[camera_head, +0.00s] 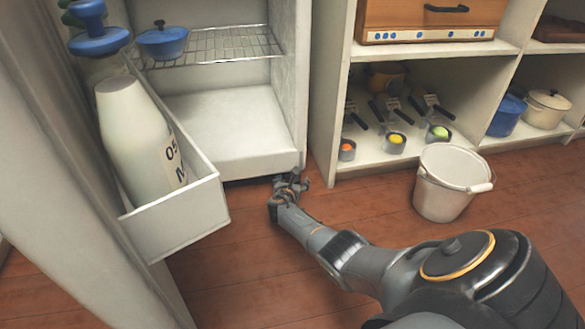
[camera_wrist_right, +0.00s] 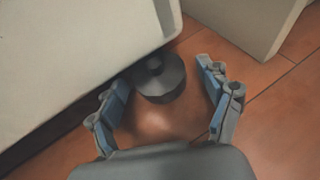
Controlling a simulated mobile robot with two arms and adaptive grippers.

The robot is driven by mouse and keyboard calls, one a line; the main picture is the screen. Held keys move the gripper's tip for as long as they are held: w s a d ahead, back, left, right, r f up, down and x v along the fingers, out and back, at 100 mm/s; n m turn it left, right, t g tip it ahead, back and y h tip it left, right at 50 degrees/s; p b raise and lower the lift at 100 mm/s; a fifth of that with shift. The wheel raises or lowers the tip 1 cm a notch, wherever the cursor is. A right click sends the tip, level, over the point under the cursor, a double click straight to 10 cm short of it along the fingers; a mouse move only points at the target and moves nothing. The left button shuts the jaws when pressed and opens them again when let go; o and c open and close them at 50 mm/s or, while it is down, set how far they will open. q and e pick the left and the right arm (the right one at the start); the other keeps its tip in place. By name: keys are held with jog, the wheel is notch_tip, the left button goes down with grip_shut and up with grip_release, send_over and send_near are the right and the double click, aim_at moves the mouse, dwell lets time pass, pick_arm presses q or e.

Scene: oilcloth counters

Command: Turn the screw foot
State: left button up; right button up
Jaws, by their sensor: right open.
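The screw foot (camera_wrist_right: 160,80) is a dark grey, round, ridged knob with a small raised centre. It sits at the bottom corner of the white cabinet, close to the floor. My right gripper (camera_wrist_right: 164,76) is open, with one blue-padded finger on each side of the foot. The left finger looks near the cabinet's lower edge; the right finger shows a gap to the foot. In the head view my right gripper (camera_head: 288,188) is low at the front right corner of the open fridge-like cabinet (camera_head: 225,130), and I cannot make out the foot there. My left gripper is not in view.
The open door with its bin (camera_head: 180,223) holds a white bottle (camera_head: 135,135) at left. A blue pot (camera_head: 162,41) stands on the wire shelf. A white bucket (camera_head: 440,190) stands on the floor at right, before shelves (camera_head: 400,145). The wooden floor between is clear.

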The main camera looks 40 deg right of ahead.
jog(key=shift+v, duration=3.8)
